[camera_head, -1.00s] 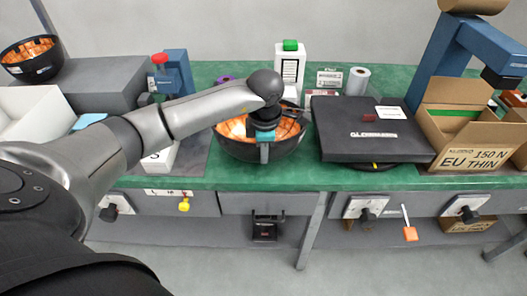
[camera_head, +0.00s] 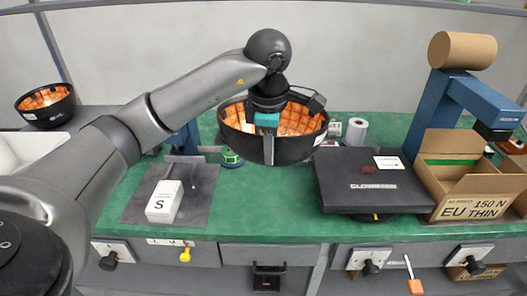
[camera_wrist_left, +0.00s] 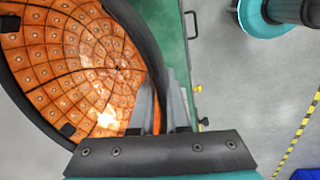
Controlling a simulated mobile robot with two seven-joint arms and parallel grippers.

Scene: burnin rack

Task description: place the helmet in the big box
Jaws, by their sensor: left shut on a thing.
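My left gripper (camera_head: 268,143) is shut on the rim of a helmet (camera_head: 240,143), a black upturned bowl shape with orange padding inside. The helmet is held above the green bench, open side up. In the left wrist view the orange inside of the helmet (camera_wrist_left: 75,65) fills the left, with its black rim between my gripper's fingers (camera_wrist_left: 160,115). An open cardboard box (camera_head: 462,185) marked "EU 150 N THIN" stands at the right end of the bench. I cannot tell whether it is the big box. My right gripper is not in view.
A second helmet (camera_head: 45,105) sits at the far left, near a white open container (camera_head: 32,148). A black flat case (camera_head: 372,183) lies between the held helmet and the cardboard box. A white box marked S (camera_head: 164,202) stands on a grey mat. The green bench centre (camera_head: 265,205) is clear.

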